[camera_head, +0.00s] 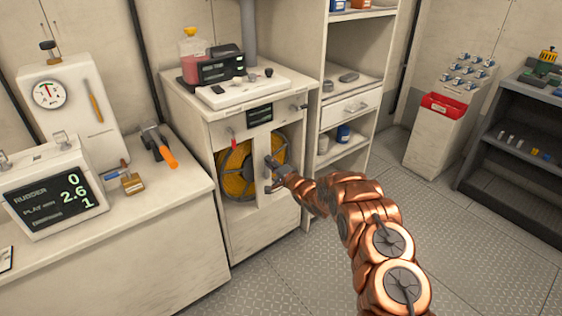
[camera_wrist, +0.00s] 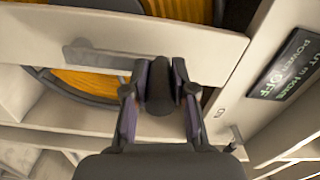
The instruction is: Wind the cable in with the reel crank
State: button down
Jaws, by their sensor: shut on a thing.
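The cable reel, wound with yellow-orange cable (camera_head: 236,170), sits inside the white cabinet (camera_head: 238,230), behind two openings parted by an upright panel. The cable also shows in the wrist view (camera_wrist: 95,84). In the wrist view, my gripper's fingers (camera_wrist: 160,92) are closed around a dark rounded handle (camera_wrist: 158,88), which looks like the crank grip.
A red-handled lever (camera_head: 231,136) hangs at the cabinet's upper left front. A small dark display (camera_head: 259,115) is above the openings; in the wrist view its text (camera_wrist: 288,64) includes "POWER OFF". Shelves stand to the right. The metal floor (camera_head: 300,275) is clear.

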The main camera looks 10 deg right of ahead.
dwell(0.4)
jog(key=c, duration=0.9)
grip_release()
jog(key=shift+w+d, duration=0.1)
jog(key=shift+c, duration=0.2)
jog(key=v, duration=1.2)
